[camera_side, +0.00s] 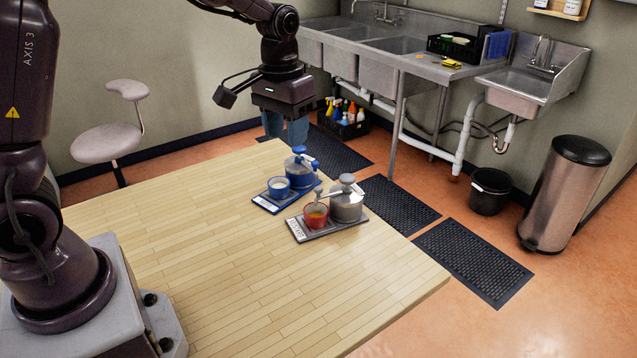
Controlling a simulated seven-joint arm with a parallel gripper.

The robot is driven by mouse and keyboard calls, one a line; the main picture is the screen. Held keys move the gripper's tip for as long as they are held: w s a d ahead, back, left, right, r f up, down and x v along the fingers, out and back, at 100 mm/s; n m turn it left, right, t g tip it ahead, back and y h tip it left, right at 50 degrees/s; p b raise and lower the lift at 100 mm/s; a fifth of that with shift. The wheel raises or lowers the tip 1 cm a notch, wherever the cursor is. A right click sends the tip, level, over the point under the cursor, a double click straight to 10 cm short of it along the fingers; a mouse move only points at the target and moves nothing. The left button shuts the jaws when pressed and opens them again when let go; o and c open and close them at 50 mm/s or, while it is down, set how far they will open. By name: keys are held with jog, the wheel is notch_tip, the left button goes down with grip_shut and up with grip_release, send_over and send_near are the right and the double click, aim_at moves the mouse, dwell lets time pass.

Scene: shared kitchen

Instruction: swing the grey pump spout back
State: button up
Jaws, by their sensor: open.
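The grey pump (346,207) stands on a grey tray (328,234) near the table's far right edge. Its grey spout (329,192) points left, with its tip over or close to a red cup (316,217). The cup holds something yellowish. My gripper (285,138) is open and empty. It points down in the air, above and left of the grey pump in the picture, apart from it. The fingers are small and bluish here, and their exact distance from the pumps is hard to tell.
The near wooden table (220,270) is clear. A stool, sinks and bins stand beyond it.

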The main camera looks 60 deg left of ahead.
jog(key=n, duration=0.2)
send_over(319, 188)
jog(key=s, duration=0.2)
notch_tip(319, 188, down, 5)
jog(key=w, duration=0.2)
notch_tip(319, 188, down, 12)
jog(key=shift+r, duration=0.15)
grip_shut()
